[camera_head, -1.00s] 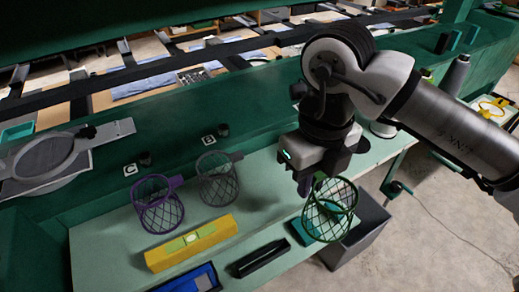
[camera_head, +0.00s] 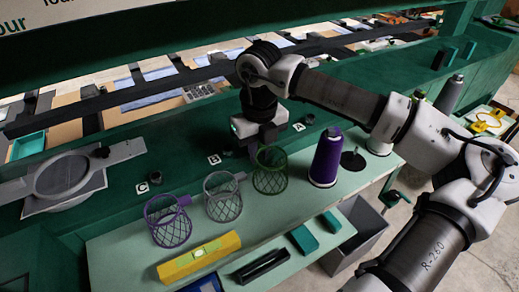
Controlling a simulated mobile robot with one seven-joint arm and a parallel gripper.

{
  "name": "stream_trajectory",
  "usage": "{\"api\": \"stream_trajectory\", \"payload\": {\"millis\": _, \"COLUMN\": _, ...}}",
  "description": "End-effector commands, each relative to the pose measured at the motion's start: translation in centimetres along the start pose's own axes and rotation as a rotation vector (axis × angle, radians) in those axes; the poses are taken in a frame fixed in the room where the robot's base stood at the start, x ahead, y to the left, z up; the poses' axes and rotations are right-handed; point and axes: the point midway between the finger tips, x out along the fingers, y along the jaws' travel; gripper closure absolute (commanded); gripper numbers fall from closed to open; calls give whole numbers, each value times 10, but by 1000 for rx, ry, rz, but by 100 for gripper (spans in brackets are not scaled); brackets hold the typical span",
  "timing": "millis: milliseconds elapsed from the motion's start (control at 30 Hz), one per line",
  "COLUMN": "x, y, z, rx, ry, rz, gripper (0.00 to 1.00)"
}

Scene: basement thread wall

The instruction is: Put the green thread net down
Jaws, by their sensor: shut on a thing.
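The green thread net (camera_head: 270,172) is a wire-mesh basket with a round rim, upright over the bench's back part, right of the grey net (camera_head: 223,196). My gripper (camera_head: 254,152) is shut on the green net at its back left side, and my wrist is above it. The fingertips and grip point are mostly hidden. I cannot tell whether the net's base touches the bench (camera_head: 215,238) or hangs just above it. The purple net (camera_head: 168,219) stands further left.
Labels C (camera_head: 142,188), B (camera_head: 214,159) and A (camera_head: 299,127) mark the green ledge behind. A purple thread cone (camera_head: 326,158) stands close to the right. A yellow level (camera_head: 199,257), a black bar (camera_head: 262,265) and teal blocks (camera_head: 305,239) lie in front.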

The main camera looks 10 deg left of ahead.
Motion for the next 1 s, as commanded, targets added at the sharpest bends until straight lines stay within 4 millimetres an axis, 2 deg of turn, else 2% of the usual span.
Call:
{"api": "stream_trajectory", "payload": {"millis": 133, "x": 11, "y": 0, "z": 0, "rx": 0, "ry": 0, "rz": 0, "gripper": 100}}
{"api": "stream_trajectory", "payload": {"millis": 533, "x": 17, "y": 0, "z": 0, "rx": 1, "ry": -1, "rz": -1, "gripper": 100}}
{"api": "stream_trajectory", "payload": {"millis": 567, "x": 16, "y": 0, "z": 0, "rx": 1, "ry": -1, "rz": -1, "gripper": 82}}
{"api": "stream_trajectory", "payload": {"millis": 700, "x": 15, "y": 0, "z": 0, "rx": 1, "ry": -1, "rz": -1, "gripper": 64}}
{"api": "stream_trajectory", "payload": {"millis": 1000, "x": 14, "y": 0, "z": 0, "rx": 1, "ry": 0, "rz": 0, "gripper": 63}}
